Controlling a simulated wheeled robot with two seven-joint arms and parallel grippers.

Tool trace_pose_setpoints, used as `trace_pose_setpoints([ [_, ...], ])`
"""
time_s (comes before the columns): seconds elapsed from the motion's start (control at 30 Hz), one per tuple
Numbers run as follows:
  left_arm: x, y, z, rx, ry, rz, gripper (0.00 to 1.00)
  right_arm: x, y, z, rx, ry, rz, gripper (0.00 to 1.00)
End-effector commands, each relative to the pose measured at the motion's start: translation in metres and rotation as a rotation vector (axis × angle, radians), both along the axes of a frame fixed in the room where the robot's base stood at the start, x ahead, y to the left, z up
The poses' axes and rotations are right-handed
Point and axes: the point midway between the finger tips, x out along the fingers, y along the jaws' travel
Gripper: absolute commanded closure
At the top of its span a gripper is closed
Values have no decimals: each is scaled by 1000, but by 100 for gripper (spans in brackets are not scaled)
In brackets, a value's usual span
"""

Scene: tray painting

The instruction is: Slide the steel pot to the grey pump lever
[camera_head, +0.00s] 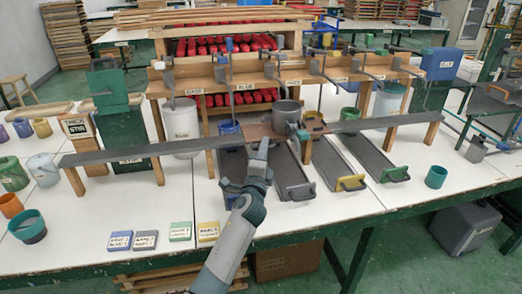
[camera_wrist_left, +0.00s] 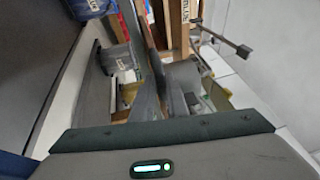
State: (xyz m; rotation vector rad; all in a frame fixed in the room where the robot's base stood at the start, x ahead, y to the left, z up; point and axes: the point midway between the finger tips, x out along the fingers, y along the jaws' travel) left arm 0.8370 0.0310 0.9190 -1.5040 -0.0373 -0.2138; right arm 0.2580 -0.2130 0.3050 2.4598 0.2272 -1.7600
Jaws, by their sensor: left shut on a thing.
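The steel pot (camera_head: 287,112) stands upright on the raised dark rail, near the middle of the head view. My left gripper (camera_head: 263,148) reaches up to the pot's near left side and is shut on it. The exact grip is too small to make out. In the left wrist view the dark fingers (camera_wrist_left: 160,101) are close together, beside a grey rounded surface that looks like the pot. My right gripper is not in view.
The narrow rail (camera_head: 110,155) runs across the table on wooden legs. A white bucket (camera_head: 181,125) and a blue bucket (camera_head: 229,133) stand behind it. Sloping grey trays (camera_head: 284,172) lie below. Labelled blocks (camera_head: 180,231) and cups (camera_head: 436,176) stand on the white table.

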Motion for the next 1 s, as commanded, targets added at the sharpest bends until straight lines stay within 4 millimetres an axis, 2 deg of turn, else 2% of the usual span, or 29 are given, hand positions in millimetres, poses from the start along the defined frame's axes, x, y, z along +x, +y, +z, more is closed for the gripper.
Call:
trace_pose_setpoints([
  [0.03, 1, 1, 10, 0, -14, -1, 100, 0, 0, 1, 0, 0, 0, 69],
  [0.13, 1, 1, 10, 0, -15, -1, 100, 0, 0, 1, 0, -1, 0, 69],
  [0.17, 1, 1, 10, 0, -15, 0, 79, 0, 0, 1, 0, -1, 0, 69],
  [0.2, 1, 1, 9, 0, -14, 0, 72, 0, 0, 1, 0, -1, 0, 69],
  [0.67, -2, 1, 2, 0, -4, 1, 72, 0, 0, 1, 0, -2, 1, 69],
  [0.87, -17, 4, -1, 0, -3, 2, 72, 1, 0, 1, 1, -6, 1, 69],
  [1.0, -37, 5, -5, 0, -3, 0, 72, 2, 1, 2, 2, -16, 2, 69],
])
